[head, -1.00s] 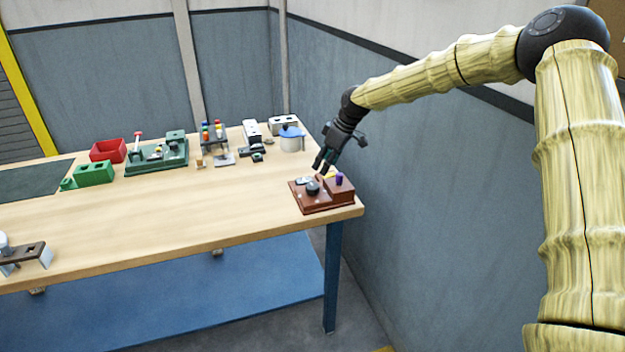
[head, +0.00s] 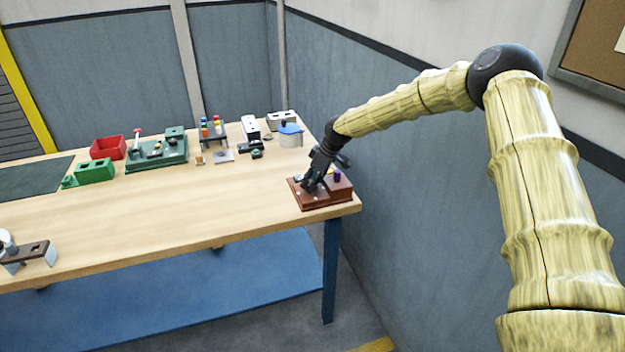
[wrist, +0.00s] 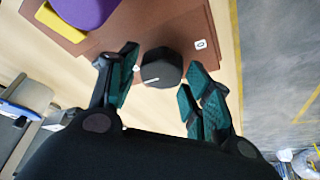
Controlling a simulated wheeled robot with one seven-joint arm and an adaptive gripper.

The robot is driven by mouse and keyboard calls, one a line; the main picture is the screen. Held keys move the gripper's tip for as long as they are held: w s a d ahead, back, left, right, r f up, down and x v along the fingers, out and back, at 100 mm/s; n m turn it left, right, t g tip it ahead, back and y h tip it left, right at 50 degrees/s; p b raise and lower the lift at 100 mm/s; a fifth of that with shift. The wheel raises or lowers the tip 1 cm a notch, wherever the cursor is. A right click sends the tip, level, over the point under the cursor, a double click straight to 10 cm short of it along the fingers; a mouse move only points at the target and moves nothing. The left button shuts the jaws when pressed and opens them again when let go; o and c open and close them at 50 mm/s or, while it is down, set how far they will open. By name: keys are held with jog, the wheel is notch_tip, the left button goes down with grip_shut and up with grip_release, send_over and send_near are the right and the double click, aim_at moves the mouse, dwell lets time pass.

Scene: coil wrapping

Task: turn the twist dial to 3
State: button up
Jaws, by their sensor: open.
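The twist dial (wrist: 161,68) is a dark faceted knob with a white pointer line, on a reddish-brown base (head: 318,203) at the table's right front corner. In the wrist view a white label reading 0 (wrist: 200,44) sits to the right of the dial. My gripper (wrist: 158,82) is open, with green-padded fingers on either side of the dial; I cannot tell whether they touch it. In the head view my gripper (head: 311,186) is over the base and hides most of the dial. The other number marks cannot be read.
A purple piece (head: 337,174) stands on the same base, right of my gripper. A pot with a blue lid (head: 290,136), a rack with coloured pegs (head: 213,133) and a red bin (head: 108,147) stand farther back. The middle of the table is clear.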

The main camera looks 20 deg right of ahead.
jog(key=shift+a+f, duration=0.15)
jog(key=shift+f, duration=0.1)
jog(key=c, duration=0.7)
jog(key=shift+c, duration=0.2)
jog(key=shift+r, duration=0.1)
